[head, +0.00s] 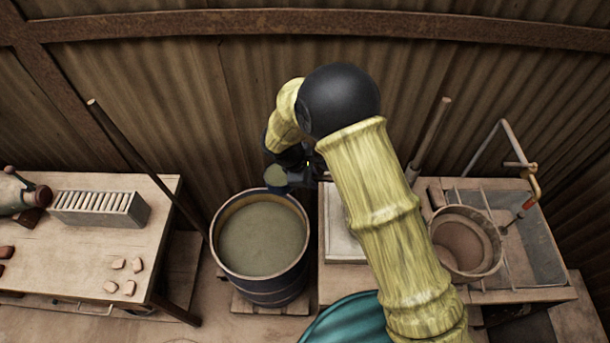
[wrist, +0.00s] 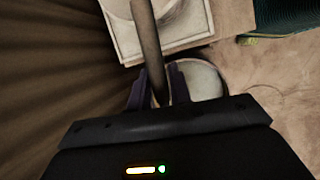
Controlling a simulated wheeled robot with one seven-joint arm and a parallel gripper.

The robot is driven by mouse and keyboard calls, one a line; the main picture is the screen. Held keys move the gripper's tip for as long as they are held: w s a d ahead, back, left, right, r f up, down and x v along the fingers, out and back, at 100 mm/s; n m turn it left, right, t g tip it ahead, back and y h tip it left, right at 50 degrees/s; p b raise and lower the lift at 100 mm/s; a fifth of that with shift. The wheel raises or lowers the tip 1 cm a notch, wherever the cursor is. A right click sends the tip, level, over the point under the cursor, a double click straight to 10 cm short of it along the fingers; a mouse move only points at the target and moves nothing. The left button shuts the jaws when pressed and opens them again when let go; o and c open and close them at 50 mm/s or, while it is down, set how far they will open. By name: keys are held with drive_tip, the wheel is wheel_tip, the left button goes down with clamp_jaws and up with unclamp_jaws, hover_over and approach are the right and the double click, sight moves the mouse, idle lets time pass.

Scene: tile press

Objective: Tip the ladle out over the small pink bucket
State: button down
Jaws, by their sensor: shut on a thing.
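My gripper (head: 300,178) is shut on the ladle's handle, which shows between the fingers (wrist: 152,92) in the wrist view as a brown rod (wrist: 148,45). In the head view, a small round cup with a grey-green surface, apparently the ladle (head: 276,177), is beside the gripper above the drum's far rim. A pinkish-brown round bucket (head: 488,240) stands on the right bench, well to the right of my gripper. I cannot tell surely whether it is the small pink bucket. My arm hides part of the bench between them.
A dark drum (head: 262,287) of grey-green liquid stands below the ladle. A pale square board (head: 338,240) lies right of it, partly behind my arm. A tap (head: 532,180) overhangs the basin at right.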

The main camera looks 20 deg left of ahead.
drive_tip(key=w+d+f+b, duration=0.1)
drive_tip(key=d, duration=2.7)
drive_tip(key=w+d+f+g+b, duration=0.1)
drive_tip(key=w+d+f+b, duration=0.1)
drive_tip(key=d, duration=2.7)
idle(3.3)
